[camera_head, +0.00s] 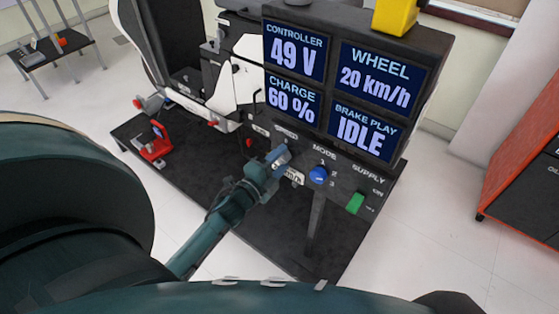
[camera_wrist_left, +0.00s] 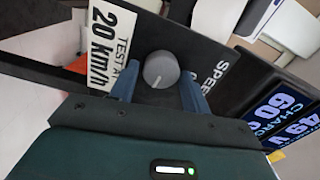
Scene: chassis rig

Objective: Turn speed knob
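The grey round speed knob (camera_wrist_left: 160,70) with a pale pointer line sits on the dark panel beside the partly hidden "SPEED" label (camera_wrist_left: 218,75) in the left wrist view. My left gripper (camera_wrist_left: 160,75) has one finger on each side of the knob, with a small gap showing on both sides; it looks open around it. In the head view my left gripper (camera_head: 279,157) is at the panel and hides the knob. A "TEST AT 20 km/h" label (camera_wrist_left: 103,45) is left of the knob. The wheel display (camera_head: 375,77) reads 20 km/h. My right gripper is not in view.
A blue mode knob (camera_head: 318,175) and a green supply switch (camera_head: 355,203) are right of my gripper. A red clamp-like part (camera_head: 157,143) is at the bench's left.

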